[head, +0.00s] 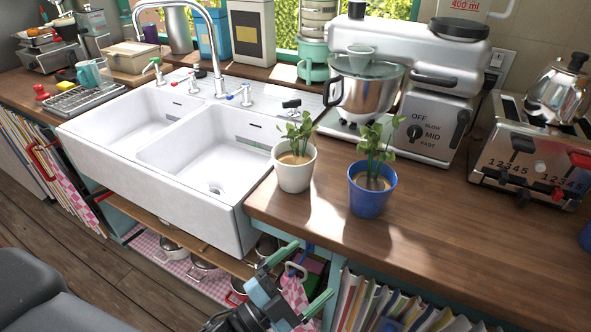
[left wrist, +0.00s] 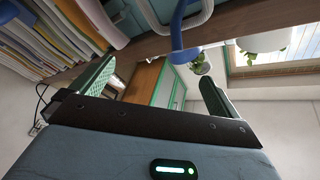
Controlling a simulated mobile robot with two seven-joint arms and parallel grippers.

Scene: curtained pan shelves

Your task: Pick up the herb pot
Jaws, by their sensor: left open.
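Two potted herbs stand upright side by side on the wooden counter in the head view: one in a white pot (head: 294,174) by the sink's right edge, one in a blue pot (head: 370,197) to its right. The frames do not show which one is the task's herb pot. My left gripper (head: 298,279) is in front of the counter, below its front edge and below both pots. It is open, with green fingers apart and nothing between them. The left wrist view shows its spread fingers too (left wrist: 155,80). My right gripper is not in view.
A double white sink (head: 160,185) lies left of the pots. A stand mixer (head: 410,75) and a toaster (head: 530,150) stand behind and right. Books (head: 385,300) and pans (head: 203,270) fill the shelves below the counter. The counter's front right is clear.

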